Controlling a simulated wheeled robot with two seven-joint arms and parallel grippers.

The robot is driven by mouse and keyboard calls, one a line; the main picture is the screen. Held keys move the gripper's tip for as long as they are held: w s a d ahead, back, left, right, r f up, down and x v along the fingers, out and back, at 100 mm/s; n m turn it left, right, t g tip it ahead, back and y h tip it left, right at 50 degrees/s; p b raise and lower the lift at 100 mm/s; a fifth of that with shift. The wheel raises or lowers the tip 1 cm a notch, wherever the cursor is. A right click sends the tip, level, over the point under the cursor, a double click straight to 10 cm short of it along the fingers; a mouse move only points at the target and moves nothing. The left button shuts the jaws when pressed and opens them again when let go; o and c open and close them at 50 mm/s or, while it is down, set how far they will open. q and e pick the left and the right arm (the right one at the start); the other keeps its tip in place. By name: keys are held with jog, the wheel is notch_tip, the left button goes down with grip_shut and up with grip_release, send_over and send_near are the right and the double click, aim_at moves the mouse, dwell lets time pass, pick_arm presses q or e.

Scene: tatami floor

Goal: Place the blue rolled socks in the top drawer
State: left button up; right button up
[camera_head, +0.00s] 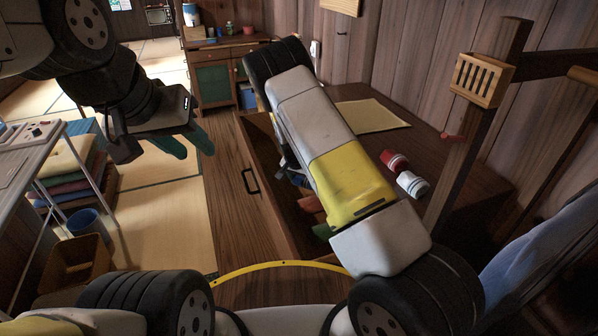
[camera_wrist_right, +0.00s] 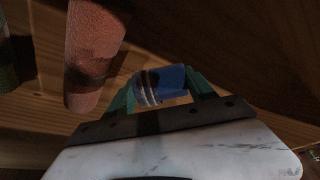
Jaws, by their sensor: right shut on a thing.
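The blue rolled socks (camera_wrist_right: 173,79), with a pale striped end, sit between the green fingers of my right gripper (camera_wrist_right: 160,88) in the right wrist view. The gripper is shut on them. In the head view a small bit of blue (camera_head: 297,179) shows beside my right arm, which hides most of that gripper. The top drawer (camera_head: 226,170) is pulled open, and my right gripper reaches into or just over it; its exact height is unclear. My left gripper (camera_head: 186,143) is empty, with its green fingers apart, to the left of the drawer front.
An orange roll (camera_wrist_right: 92,55) and a green roll (camera_wrist_right: 8,62) lie inside the drawer. Red (camera_head: 393,162) and white (camera_head: 412,184) rolls rest on the dresser top, near a yellow cloth (camera_head: 372,116). A wooden stand (camera_head: 478,120) rises at right.

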aim_at(302, 187)
jog(key=shift+f, duration=1.55)
jog(key=o, duration=1.3)
jog(key=shift+f, duration=0.15)
jog(key=s+d+r+n+y, duration=0.1)
jog(key=s+r, duration=0.6)
jog(key=r, duration=0.5)
jog(key=s+d+r+n+y, duration=0.15)
jog(key=s+r, duration=0.45)
jog(key=r, duration=0.6)
jog(key=s+r+y, duration=0.2)
jog(key=s+r, duration=0.5)
jog(key=r, duration=0.6)
jog(key=s+d+r+n, duration=0.1)
jog(key=s+r, duration=0.1)
jog(key=s, duration=0.4)
jog(key=s+d+r+n+t, duration=0.1)
jog(key=s+r, duration=0.2)
jog(key=s, duration=0.3)
jog(key=s+d+r+n+t, duration=0.1)
jog(key=s+r+n, duration=0.1)
jog(key=s, duration=0.4)
jog(key=shift+s+d+r, duration=0.1)
jog(key=shift+d+r, duration=0.15)
jog(key=shift+d, duration=0.15)
